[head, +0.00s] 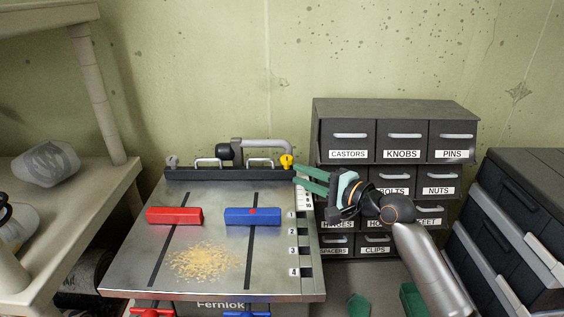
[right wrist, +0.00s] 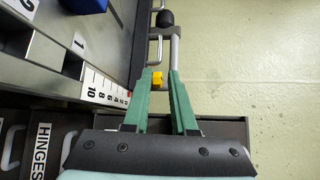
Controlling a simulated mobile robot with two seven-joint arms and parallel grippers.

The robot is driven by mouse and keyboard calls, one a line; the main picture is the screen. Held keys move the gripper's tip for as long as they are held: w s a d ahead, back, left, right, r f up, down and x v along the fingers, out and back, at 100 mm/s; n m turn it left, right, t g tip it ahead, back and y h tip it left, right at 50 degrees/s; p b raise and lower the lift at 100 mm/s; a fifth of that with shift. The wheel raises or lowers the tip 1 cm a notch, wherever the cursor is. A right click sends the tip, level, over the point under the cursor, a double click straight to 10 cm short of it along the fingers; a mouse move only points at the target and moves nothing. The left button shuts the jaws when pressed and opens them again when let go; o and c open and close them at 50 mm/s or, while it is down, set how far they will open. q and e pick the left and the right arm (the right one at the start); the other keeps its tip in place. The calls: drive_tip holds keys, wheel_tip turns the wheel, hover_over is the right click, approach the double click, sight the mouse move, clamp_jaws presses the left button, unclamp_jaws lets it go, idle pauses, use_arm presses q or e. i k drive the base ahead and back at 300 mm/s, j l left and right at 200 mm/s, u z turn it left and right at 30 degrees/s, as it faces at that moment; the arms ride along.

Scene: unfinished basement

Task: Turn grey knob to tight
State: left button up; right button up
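The grey knob (head: 172,161) stands at the left end of the dark fence (head: 230,174) along the back of the metal worktable (head: 140,258). It is small, and its setting and any "tight" mark cannot be read. A yellow knob (head: 287,161) sits at the fence's right end. My right gripper (head: 297,174) reaches in from the right beside the yellow knob, far from the grey one. In the right wrist view its green fingers (right wrist: 160,75) are apart, with the yellow knob (right wrist: 157,79) between their tips; contact is unclear. My left gripper is not in view.
A red block (head: 174,216), a blue block (head: 252,216) and a sawdust pile (head: 203,262) lie on the worktable. A grey-handled clamp (head: 265,146) rises behind the fence. Labelled drawers (head: 393,112) stand close on the right, a shelf (head: 80,195) on the left.

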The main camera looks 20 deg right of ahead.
sight(172, 161)
drive_tip(key=k+l, duration=0.3)
drive_tip(key=k, duration=0.15)
drive_tip(key=k+l, duration=0.3)
drive_tip(key=k, duration=0.15)
